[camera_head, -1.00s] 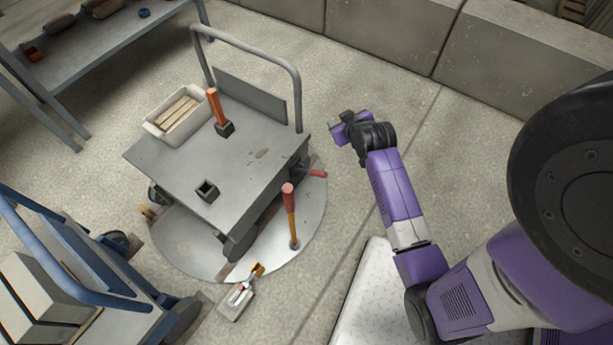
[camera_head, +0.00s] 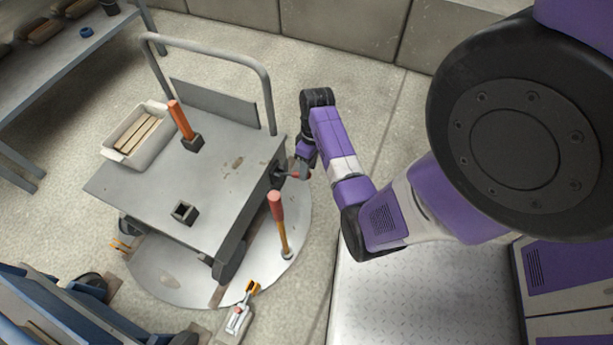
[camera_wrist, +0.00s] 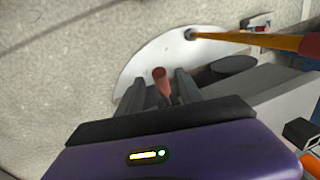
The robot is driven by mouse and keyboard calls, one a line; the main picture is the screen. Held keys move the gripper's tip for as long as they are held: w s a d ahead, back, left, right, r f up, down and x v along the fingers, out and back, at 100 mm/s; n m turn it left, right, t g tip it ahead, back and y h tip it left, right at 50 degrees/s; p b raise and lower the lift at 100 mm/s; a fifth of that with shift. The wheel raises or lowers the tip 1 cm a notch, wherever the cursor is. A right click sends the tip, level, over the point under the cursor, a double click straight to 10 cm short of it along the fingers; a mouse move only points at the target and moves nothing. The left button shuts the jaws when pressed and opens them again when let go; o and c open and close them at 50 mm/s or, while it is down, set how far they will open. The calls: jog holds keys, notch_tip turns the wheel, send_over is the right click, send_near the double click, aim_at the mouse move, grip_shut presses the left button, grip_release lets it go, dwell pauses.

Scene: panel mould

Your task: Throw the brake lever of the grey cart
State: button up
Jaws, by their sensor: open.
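The grey cart (camera_head: 222,165) stands on a round metal plate (camera_head: 185,283) in the head view. Its brake lever, a short red-handled lever (camera_head: 295,184), sticks out from the cart's right side. In the wrist view the red lever handle (camera_wrist: 160,76) shows between the two fingers. My gripper (camera_head: 301,171) is at the lever beside the cart, partly hidden by my wrist. The fingers are apart, one on each side of the handle, in the wrist view (camera_wrist: 159,94). I cannot tell whether either finger touches it.
An upright red-topped lever (camera_head: 279,221) rises from the plate near my gripper. The deck bears an orange-handled post (camera_head: 182,121), an empty socket (camera_head: 185,212) and a tray (camera_head: 121,152). A blue cart (camera_head: 70,310) stands lower left, a workbench (camera_head: 65,65) upper left.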

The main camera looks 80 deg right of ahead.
aim_at(295, 174)
jog(key=shift+w+a+f+b, duration=0.15)
jog(key=shift+f+b, duration=0.15)
jog(key=shift+f, duration=0.7)
jog(key=shift+s+a+f+b, duration=0.15)
jog(key=shift+f+b, duration=0.15)
jog(key=shift+f, duration=0.65)
jog(key=shift+w, duration=0.1)
grip_shut()
